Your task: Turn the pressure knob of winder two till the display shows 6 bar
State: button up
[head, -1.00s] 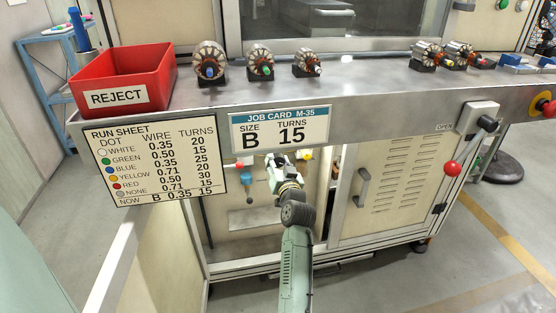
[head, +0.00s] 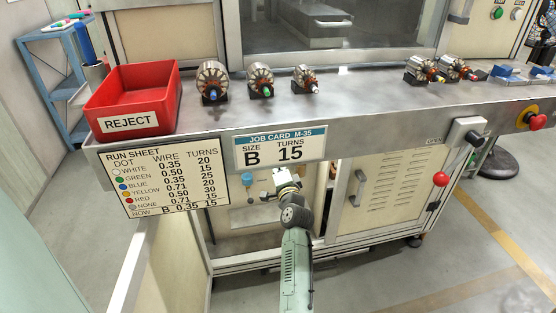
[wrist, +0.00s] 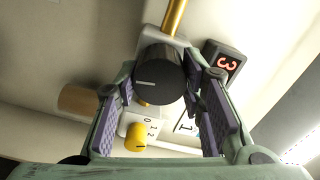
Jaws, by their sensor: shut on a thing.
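The black pressure knob (wrist: 160,78) with a white line mark sits between the purple finger pads of my gripper (wrist: 162,100) in the wrist view. My gripper is shut on it, and the pads hide its sides. The small dark display (wrist: 224,62) beside it shows a red 3, seen turned sideways. In the head view my gripper (head: 286,180) reaches into the open bay under the bench, and the knob is too small to make out there.
A yellow knob (wrist: 137,136) by a plate marked 0 1 2 sits close below the black knob. A brass pipe (wrist: 176,16) rises from the fitting above. The bench front (head: 390,128) overhangs the bay, and a louvred cabinet door (head: 390,190) stands to its right.

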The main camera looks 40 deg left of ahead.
jog(key=m+p, duration=0.2)
jog(key=m, duration=0.1)
jog(key=shift+m, duration=0.3)
jog(key=shift+f+m+p, duration=0.1)
jog(key=shift+m+p, duration=0.75)
jog(key=shift+m, duration=0.75)
jog(key=o, duration=1.1)
jog(key=shift+o, duration=0.2)
jog(key=v, duration=1.2)
jog(key=shift+s, duration=0.15)
